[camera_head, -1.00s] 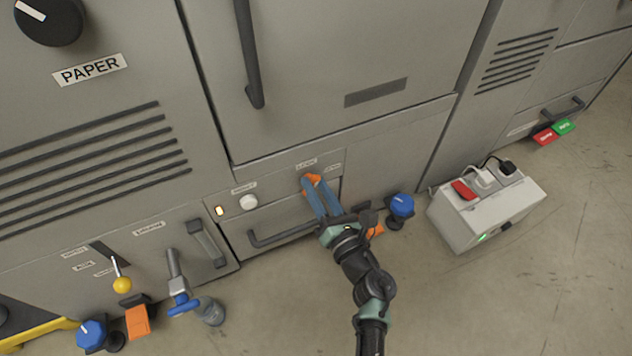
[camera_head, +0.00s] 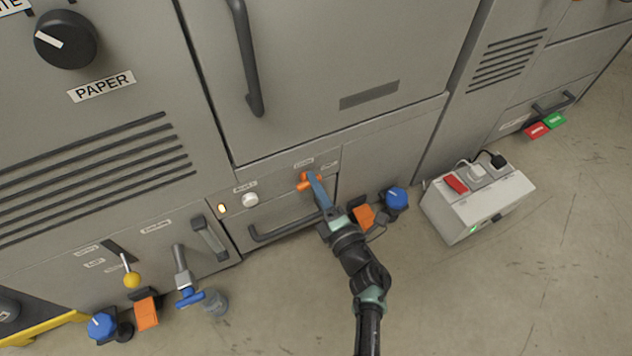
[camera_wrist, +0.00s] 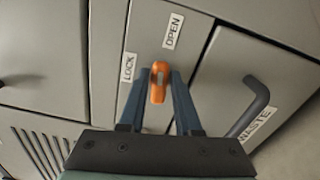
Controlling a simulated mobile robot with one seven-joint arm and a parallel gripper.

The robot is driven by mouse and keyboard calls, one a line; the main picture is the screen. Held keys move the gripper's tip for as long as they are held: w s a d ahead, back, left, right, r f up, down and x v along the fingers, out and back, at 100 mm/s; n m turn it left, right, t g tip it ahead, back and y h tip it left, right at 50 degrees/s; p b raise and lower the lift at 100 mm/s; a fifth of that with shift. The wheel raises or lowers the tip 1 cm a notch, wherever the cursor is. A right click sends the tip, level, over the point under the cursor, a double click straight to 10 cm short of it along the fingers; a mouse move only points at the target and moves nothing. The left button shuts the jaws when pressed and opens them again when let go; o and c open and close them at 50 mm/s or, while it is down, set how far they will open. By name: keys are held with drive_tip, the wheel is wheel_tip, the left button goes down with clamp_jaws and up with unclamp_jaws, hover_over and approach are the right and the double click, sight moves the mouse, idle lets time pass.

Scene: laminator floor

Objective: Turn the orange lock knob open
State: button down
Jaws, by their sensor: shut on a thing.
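The orange lock knob (camera_head: 304,182) is on the grey panel above a drawer in the head view. In the wrist view the knob (camera_wrist: 158,84) is upright in the picture, between my two blue fingers. The LOCK label (camera_wrist: 129,67) is to its left and the OPEN label (camera_wrist: 173,31) above it to the right. My gripper (camera_head: 313,178) is shut on the knob, with its fingers seen nearly edge-on in the head view. Part of the knob is hidden behind the fingers there.
The drawer handle (camera_head: 285,231) sticks out just below the knob. A white button (camera_head: 250,200) and a lit lamp (camera_head: 222,208) are to the left. A blue knob (camera_head: 396,198) and an orange part (camera_head: 363,216) are close to the right of my wrist. A grey box (camera_head: 470,205) stands on the floor.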

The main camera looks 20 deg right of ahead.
drive_tip(key=shift+f+m, duration=0.1)
drive_tip(key=shift+m, duration=0.8)
drive_tip(key=c, duration=0.6)
unclamp_jaws()
drive_tip(key=shift+s, duration=0.1)
drive_tip(key=s+p, duration=0.5)
drive_tip(key=s, duration=0.8)
drive_tip(key=shift+d, duration=0.25)
